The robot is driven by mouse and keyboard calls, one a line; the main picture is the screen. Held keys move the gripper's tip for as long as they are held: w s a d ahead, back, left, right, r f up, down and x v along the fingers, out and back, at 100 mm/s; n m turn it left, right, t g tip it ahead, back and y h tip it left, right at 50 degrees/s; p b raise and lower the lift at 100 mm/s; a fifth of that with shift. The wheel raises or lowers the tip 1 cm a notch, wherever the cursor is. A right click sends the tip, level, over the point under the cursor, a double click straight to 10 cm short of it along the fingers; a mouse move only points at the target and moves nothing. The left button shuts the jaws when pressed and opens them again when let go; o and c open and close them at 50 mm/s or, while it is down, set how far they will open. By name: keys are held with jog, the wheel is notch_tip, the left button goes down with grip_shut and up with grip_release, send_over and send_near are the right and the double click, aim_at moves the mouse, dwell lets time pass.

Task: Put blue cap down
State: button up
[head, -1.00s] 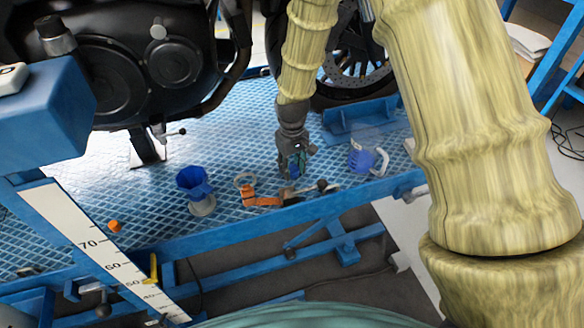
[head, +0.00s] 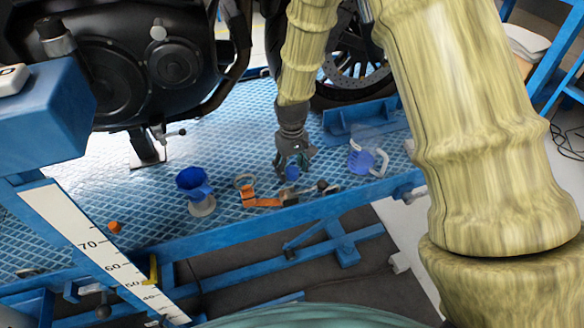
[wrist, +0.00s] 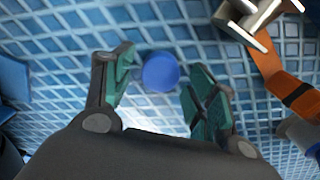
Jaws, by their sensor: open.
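The blue cap (wrist: 161,72) is a small round blue piece between and just beyond my fingertips in the wrist view, apart from both fingers. It also shows in the head view (head: 292,173), below the fingers on the blue patterned platform (head: 240,130). My gripper (head: 291,160) is open above it. In the wrist view its two green-padded fingers (wrist: 163,88) stand wide apart with nothing between the pads. I cannot tell the exact gap between cap and platform.
An orange strap (head: 262,201) with metal fittings lies close to the right of the gripper in the wrist view. A blue funnel (head: 193,183) stands to the left, and a clear jug with blue contents (head: 362,160) to the right. The platform's front edge is near.

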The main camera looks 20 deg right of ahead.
aim_at(292, 170)
notch_tip(292, 170, up, 12)
jog(key=p, duration=0.2)
jog(key=shift+p, duration=0.3)
dwell(0.4)
